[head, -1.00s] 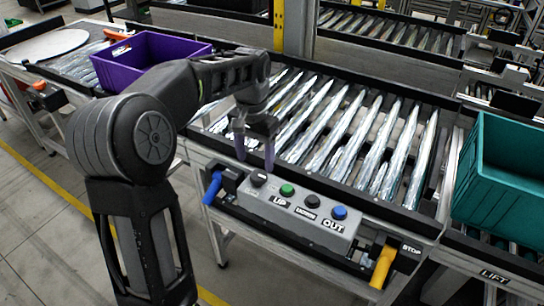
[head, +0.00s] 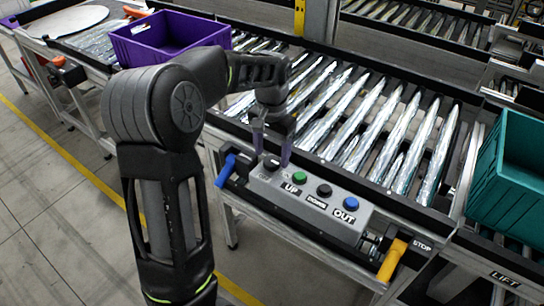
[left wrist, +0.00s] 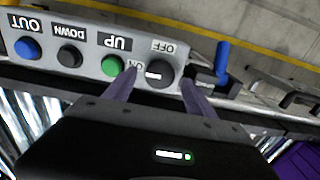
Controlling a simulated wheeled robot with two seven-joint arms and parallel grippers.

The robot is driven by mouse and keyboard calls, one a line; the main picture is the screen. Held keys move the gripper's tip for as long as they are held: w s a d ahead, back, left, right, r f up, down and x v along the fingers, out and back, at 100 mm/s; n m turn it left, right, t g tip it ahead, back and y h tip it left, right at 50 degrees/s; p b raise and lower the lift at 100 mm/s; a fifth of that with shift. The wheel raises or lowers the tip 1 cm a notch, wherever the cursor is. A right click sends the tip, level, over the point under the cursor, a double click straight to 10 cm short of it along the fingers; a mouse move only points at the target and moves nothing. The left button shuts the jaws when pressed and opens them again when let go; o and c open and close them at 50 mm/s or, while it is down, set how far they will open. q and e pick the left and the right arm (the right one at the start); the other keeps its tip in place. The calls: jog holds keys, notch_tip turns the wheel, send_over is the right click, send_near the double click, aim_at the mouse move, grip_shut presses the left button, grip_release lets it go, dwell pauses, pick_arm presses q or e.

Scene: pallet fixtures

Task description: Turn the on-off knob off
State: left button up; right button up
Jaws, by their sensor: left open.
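The on-off knob (head: 271,164) is a black round knob at the left end of the grey control box (head: 312,205). In the left wrist view the knob (left wrist: 160,74) lies between ON and OFF labels, and its white mark points to the ON side. My left gripper (head: 272,156) is open, with its two purple fingers at the knob. In the left wrist view the left gripper (left wrist: 158,80) has one fingertip on either side of the knob; I cannot tell whether they touch it. My right gripper is not in view.
Beside the knob sit the green UP button (head: 299,178), the black DOWN button (head: 324,191) and the blue OUT button (head: 351,203). A blue handle (head: 226,170) is to the left, a yellow STOP handle (head: 392,260) to the right. Purple (head: 170,50) and teal (head: 510,190) crates stand on the conveyors.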

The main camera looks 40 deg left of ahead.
aim_at(271, 163)
pick_arm(q)
jog(key=shift+f, duration=1.15)
jog(key=c, duration=1.4)
